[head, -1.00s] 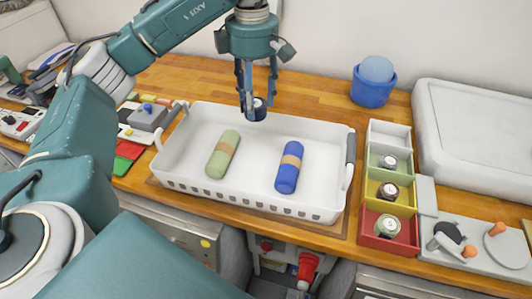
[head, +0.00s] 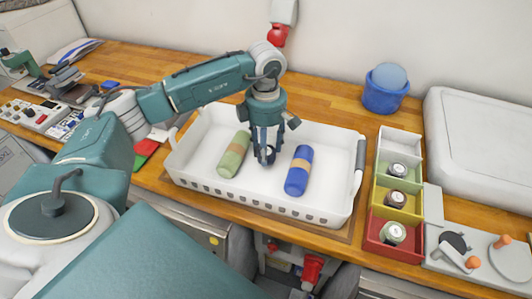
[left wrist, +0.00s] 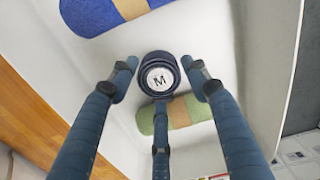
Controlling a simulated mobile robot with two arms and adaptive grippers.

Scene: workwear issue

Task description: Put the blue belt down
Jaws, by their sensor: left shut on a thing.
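The blue belt (left wrist: 158,72) is a small dark navy roll with a white end label marked "M". My left gripper (head: 265,155) is shut on it, its three fingers around the roll in the left wrist view. It hangs low inside the white basket (head: 215,184), between a green roll (head: 234,155) on the left and a brighter blue roll (head: 299,171) on the right, both with tan bands. It looks apart from both rolls. I cannot tell whether the belt touches the basket floor. My right gripper is out of view.
Right of the basket stands a divided box (head: 383,212) with white, green, yellow and red compartments; several labelled rolls sit in it. Behind are a blue tub (head: 383,98) and a large white case (head: 480,145). The basket's rim surrounds the gripper.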

